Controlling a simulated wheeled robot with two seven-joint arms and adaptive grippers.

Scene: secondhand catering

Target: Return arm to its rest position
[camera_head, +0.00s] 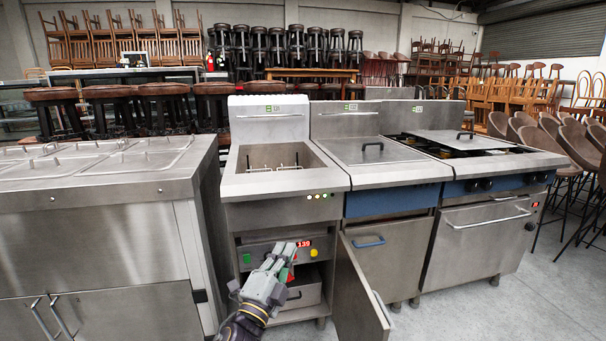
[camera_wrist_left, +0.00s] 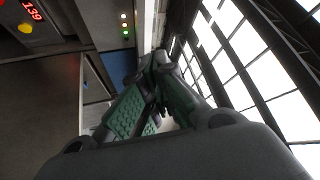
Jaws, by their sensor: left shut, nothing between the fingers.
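My left gripper (camera_head: 290,250) is in front of the open lower cabinet of the fryer (camera_head: 240,188), close to its control panel (camera_head: 256,250). The gripper is shut and empty. Whether it touches the panel cannot be told from the head view. In the left wrist view its green-padded fingers (camera_wrist_left: 160,62) come together with nothing held. The panel's red display (camera_head: 304,244) reads 139, and it also shows in the left wrist view (camera_wrist_left: 32,10). A yellow button (camera_head: 314,253) is beside it. My right gripper is not in view.
The fryer's cabinet door (camera_head: 358,290) stands open to the right of my gripper. A steel counter with lidded wells (camera_head: 95,230) stands at the left. A covered cooker (camera_head: 480,240) is at the right. Grey floor (camera_head: 480,315) is clear at the front right. Stacked stools and chairs fill the back.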

